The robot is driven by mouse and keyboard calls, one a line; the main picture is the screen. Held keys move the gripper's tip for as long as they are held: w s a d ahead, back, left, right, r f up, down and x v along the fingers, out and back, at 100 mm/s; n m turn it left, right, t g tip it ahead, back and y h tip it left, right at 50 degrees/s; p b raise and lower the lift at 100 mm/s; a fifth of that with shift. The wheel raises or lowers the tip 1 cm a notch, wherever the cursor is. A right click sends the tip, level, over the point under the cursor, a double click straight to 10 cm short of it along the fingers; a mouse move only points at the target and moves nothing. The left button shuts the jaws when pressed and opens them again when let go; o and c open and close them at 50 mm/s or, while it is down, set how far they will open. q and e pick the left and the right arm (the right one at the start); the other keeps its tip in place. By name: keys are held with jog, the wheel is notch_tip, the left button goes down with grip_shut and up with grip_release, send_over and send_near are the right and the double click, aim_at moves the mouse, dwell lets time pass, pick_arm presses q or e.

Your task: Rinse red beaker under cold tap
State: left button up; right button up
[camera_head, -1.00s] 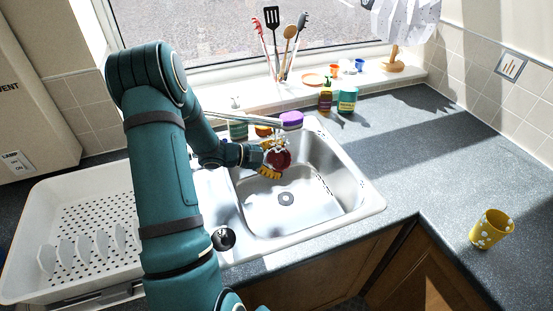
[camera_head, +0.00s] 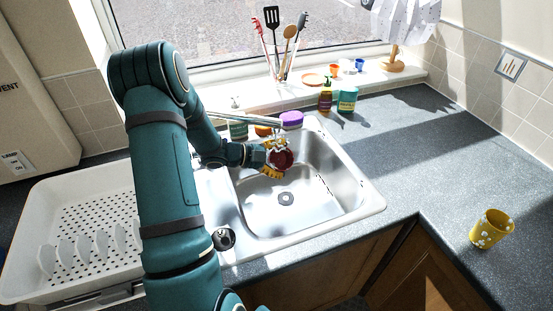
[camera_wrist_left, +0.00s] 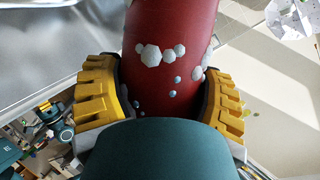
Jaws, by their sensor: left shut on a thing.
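The red beaker (camera_head: 281,159) is in my left gripper (camera_head: 273,158), held above the sink basin (camera_head: 300,187). In the left wrist view the red beaker (camera_wrist_left: 170,45) has pale grey and bluish spots. The yellow pads of my left gripper (camera_wrist_left: 168,95) press on both its sides. The tap spout (camera_head: 245,119) reaches in from the left, above and behind the beaker. Whether water runs, I cannot tell. My right gripper is out of view.
A white draining rack (camera_head: 75,220) stands left of the sink. A purple-lidded item (camera_head: 291,119), an amber bottle (camera_head: 325,100) and a green container (camera_head: 347,100) stand behind it. A yellow spotted beaker (camera_head: 491,229) stands on the right worktop, which is otherwise mostly clear.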

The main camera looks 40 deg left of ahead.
pick_arm(q)
jog(key=shift+s+a, duration=0.25)
jog(key=shift+s, duration=0.05)
jog(key=shift+w+d, duration=0.2)
jog(key=shift+w+d, duration=0.15)
jog(key=shift+w, duration=0.05)
jog(key=shift+s, duration=0.15)
dwell(0.4)
jog(key=shift+s+a, duration=0.25)
jog(key=shift+a, duration=0.1)
jog(key=shift+w+d, duration=0.15)
jog(key=shift+w+d, duration=0.2)
jog(key=shift+w, duration=0.05)
jog(key=shift+s+a, duration=0.1)
dwell(0.3)
jog(key=shift+s+a, duration=0.25)
jog(key=shift+s, duration=0.05)
